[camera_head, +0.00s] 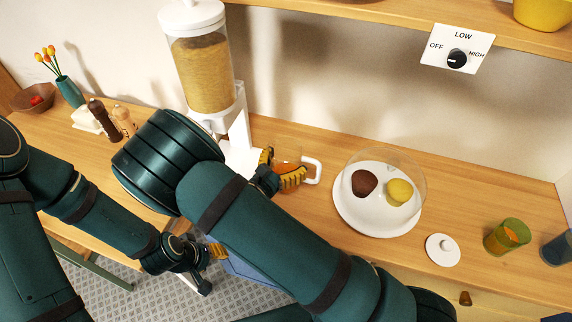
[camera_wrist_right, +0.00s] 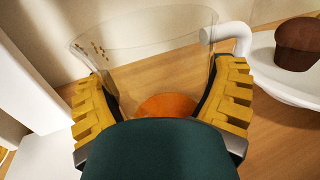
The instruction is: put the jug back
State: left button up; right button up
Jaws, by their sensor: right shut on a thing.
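The jug (camera_head: 289,151) is clear, with a white handle (camera_head: 314,172) on its right side and something orange low inside. It is beside the dispenser's white stand, left of the domed plate. My right gripper (camera_head: 281,172) is shut around its body. In the right wrist view the yellow fingers press on both sides of the jug (camera_wrist_right: 150,68), and it looks roughly upright. I cannot tell whether its base touches the counter. My left gripper (camera_head: 214,252) is low near the counter's front edge. Its fingers are mostly hidden, so its opening is unclear.
A dispenser (camera_head: 204,75) stands behind my right arm. A white plate (camera_head: 372,228) holds two muffins under a clear dome. A white lid (camera_head: 442,249), a green glass (camera_head: 507,237) and a blue cup (camera_head: 557,249) are to the right. A shelf (camera_head: 400,18) runs above.

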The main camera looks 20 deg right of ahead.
jog(key=shift+f, duration=0.55)
pick_arm(q)
jog(key=shift+f, duration=0.15)
pick_arm(e)
jog(key=shift+f, duration=0.1)
jog(key=o, duration=1)
